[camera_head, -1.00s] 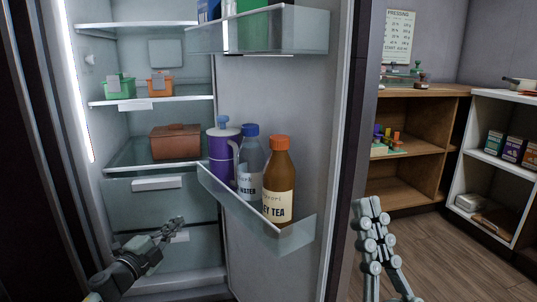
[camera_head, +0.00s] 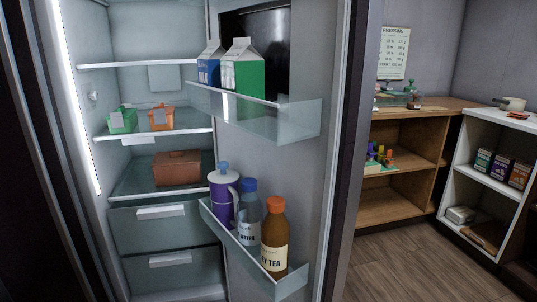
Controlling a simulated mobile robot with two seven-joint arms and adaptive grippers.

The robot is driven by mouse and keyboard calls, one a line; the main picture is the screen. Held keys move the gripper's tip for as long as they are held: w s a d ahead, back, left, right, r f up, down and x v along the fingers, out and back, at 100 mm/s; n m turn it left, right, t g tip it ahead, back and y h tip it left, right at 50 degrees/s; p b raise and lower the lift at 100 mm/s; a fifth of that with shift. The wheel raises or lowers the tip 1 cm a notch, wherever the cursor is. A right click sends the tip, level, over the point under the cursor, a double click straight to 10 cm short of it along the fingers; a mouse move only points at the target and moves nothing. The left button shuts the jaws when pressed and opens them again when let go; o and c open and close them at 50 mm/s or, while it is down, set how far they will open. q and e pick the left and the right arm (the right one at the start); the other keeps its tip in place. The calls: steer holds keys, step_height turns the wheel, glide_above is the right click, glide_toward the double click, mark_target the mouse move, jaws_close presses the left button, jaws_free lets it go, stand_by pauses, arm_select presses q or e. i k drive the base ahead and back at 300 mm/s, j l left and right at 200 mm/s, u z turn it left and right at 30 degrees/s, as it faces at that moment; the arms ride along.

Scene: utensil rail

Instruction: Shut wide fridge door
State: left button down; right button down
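The wide fridge door (camera_head: 300,160) stands open on the right of the fridge, with its inner side facing me. Its upper door shelf (camera_head: 262,117) holds a blue carton (camera_head: 209,65) and a green carton (camera_head: 244,70). Its lower door shelf (camera_head: 245,258) holds a purple jug (camera_head: 222,197), a water bottle (camera_head: 249,213) and a brown tea bottle (camera_head: 274,235). The fridge interior (camera_head: 135,45) is visible on the left, lit by a strip along its left wall. Neither of my grippers shows in the view.
Inside the fridge are glass shelves with a green basket (camera_head: 122,120), an orange basket (camera_head: 161,117) and a brown box (camera_head: 177,168), above drawers (camera_head: 165,235). At right stand a wooden shelf unit (camera_head: 410,150) and a white shelf unit (camera_head: 480,180). Wooden floor (camera_head: 400,265) is open before them.

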mark_target(313, 157)
steer(key=i+l, duration=0.1)
steer(key=l, duration=0.35)
steer(key=i+l, duration=0.15)
steer(key=l, duration=0.3)
steer(key=i+l, duration=0.1)
steer(key=l, duration=0.35)
steer(key=i+l, duration=0.15)
steer(key=l, duration=0.3)
steer(key=i+l+u, duration=0.1)
steer(key=l, duration=0.6)
steer(key=i+l+u, duration=0.15)
steer(key=l, duration=0.25)
steer(key=u, duration=1.2)
steer(key=l+u, duration=0.15)
steer(key=l, duration=0.35)
steer(key=i, duration=0.05)
